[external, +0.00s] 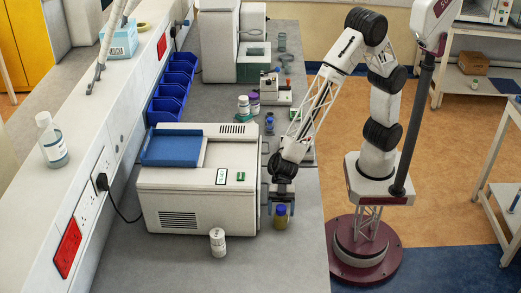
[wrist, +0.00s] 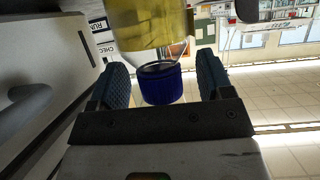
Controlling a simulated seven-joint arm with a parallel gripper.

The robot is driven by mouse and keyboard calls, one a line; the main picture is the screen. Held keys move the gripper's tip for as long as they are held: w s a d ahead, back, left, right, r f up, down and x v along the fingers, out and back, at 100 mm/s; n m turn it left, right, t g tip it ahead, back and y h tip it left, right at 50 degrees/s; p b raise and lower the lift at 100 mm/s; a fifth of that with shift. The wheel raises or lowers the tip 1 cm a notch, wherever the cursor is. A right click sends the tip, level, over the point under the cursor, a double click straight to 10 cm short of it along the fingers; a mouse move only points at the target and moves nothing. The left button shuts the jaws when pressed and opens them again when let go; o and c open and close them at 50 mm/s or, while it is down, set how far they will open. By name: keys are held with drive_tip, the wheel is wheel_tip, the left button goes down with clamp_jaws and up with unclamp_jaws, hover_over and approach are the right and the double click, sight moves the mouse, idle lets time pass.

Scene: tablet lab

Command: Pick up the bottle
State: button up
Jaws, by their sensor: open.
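In the wrist view, the bottle's blue cap (wrist: 161,86) lies between the two dark fingers of my gripper (wrist: 162,72), with visible gaps on both sides. Its yellow body (wrist: 150,25) extends beyond the fingertips and is cut off by the frame's top. My gripper is open and holds nothing.
The white machine (external: 198,195) with a blue lid stands close to the left of my gripper. A white bottle (external: 218,242) stands in front of it. A clear bottle (external: 52,140) is on the ledge. Other bottles (external: 243,105) stand further back. The front counter is mostly clear.

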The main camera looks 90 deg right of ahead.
drive_tip(key=shift+c, duration=0.5)
drive_tip(key=c, duration=1)
drive_tip(key=shift+c, duration=0.2)
drive_tip(key=shift+r, duration=0.35)
drive_tip(key=shift+c, duration=1.1)
wheel_tip(320, 180, up, 3)
drive_tip(key=s+d+r, duration=0.1)
drive_tip(key=s+d, duration=0.9)
drive_tip(key=d, duration=0.2)
drive_tip(key=shift+s+r, duration=0.2)
drive_tip(key=shift+s, duration=0.2)
